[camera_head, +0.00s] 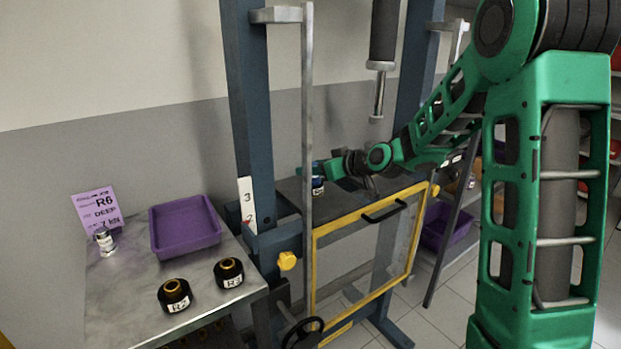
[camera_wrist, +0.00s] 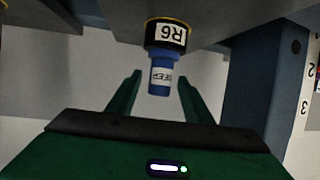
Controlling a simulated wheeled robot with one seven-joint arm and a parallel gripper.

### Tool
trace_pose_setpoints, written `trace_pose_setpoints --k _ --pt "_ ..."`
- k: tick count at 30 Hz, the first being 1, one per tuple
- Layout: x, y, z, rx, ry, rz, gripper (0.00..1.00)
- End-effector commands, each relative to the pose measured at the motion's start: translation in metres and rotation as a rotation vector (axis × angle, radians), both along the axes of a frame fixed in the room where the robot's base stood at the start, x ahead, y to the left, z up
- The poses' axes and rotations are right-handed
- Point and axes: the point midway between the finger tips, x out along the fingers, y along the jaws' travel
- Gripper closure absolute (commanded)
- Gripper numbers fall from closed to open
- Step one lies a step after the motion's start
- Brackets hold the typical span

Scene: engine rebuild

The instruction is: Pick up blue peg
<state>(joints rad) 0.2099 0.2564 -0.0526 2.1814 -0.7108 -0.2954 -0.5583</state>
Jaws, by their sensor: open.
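The blue peg (camera_wrist: 160,78) has a white label and sticks out of a black collar (camera_wrist: 168,35) marked R6 with a gold rim. My gripper (camera_wrist: 160,83) is open, with one green finger on each side of the peg and gaps between. In the head view, my gripper (camera_head: 321,169) is over the press table, and the peg (camera_head: 318,181) shows small and partly hidden under it.
The blue press frame (camera_head: 251,100) and a grey upright bar (camera_head: 307,120) stand close to my gripper. A yellow-framed guard (camera_head: 316,270) is below. The left bench holds a purple tray (camera_head: 186,246), black collars (camera_head: 174,295) (camera_head: 228,272), a small jar (camera_head: 104,241) and a purple R6 card (camera_head: 98,209).

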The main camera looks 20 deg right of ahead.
Motion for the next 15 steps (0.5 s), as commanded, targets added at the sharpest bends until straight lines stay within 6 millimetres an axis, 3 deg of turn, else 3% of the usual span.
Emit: trace_pose_setpoints --k 4,10,15 --pt "-0.0001 -0.0003 0.0004 0.000 0.000 -0.001 0.53" --pt "-0.0003 -0.0005 0.0004 0.000 0.000 0.000 0.99" --pt "-0.0002 -0.0004 0.0011 0.000 -0.002 0.000 1.00"
